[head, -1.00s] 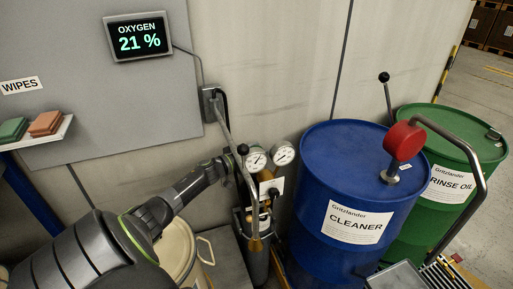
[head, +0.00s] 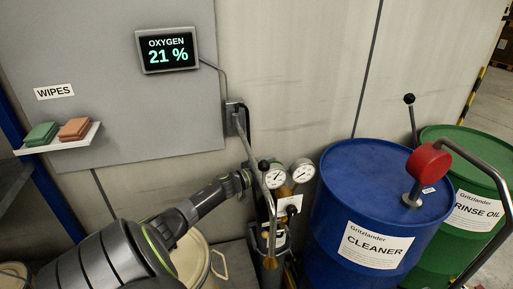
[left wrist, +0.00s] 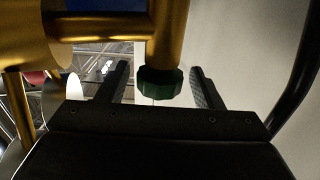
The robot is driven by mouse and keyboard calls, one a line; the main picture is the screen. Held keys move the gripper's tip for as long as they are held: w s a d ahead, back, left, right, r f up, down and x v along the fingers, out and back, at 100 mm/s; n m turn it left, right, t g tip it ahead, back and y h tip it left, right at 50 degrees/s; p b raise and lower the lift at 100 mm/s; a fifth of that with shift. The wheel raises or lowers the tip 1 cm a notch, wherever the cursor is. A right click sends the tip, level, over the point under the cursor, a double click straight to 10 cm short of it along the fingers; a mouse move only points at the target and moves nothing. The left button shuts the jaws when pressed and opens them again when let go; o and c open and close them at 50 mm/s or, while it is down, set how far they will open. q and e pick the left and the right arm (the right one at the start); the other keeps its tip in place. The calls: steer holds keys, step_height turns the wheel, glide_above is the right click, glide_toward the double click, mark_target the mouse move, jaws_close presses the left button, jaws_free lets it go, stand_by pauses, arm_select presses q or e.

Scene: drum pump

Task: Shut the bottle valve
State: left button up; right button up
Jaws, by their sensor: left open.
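The bottle valve's dark green knob (left wrist: 160,84) sits below a brass body (left wrist: 168,30) in the left wrist view. My left gripper (left wrist: 157,80) is open, with one finger on each side of the knob and a gap showing on both sides. In the head view my left arm reaches the gas bottle (head: 270,270) from the left. There the fingers and the knob are hidden or too small to tell. Two round gauges, the left gauge (head: 275,177) and the right gauge (head: 303,171), sit at the bottle's top. My right gripper is not in view.
A lever with a black ball (head: 264,165) and its bar stand close by my left wrist. A blue cleaner drum (head: 340,190) stands right of the bottle, with a green drum (head: 470,150) behind. A cream container (head: 190,255) is below my arm. The oxygen display (head: 167,50) reads 21 %.

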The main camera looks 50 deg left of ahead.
arm_select(q)
steer(key=s+a, duration=0.3)
steer(key=s, duration=1.3)
steer(key=shift+s+b, duration=0.3)
steer(key=shift+b, duration=0.15)
steer(key=w+d, duration=0.1)
steer(key=w, duration=0.5)
steer(key=w+d, duration=0.1)
steer(key=w, duration=0.5)
steer(key=w+d, duration=0.1)
steer(key=w, duration=0.6)
steer(key=shift+d+r, duration=0.25)
steer(key=shift+s, duration=0.1)
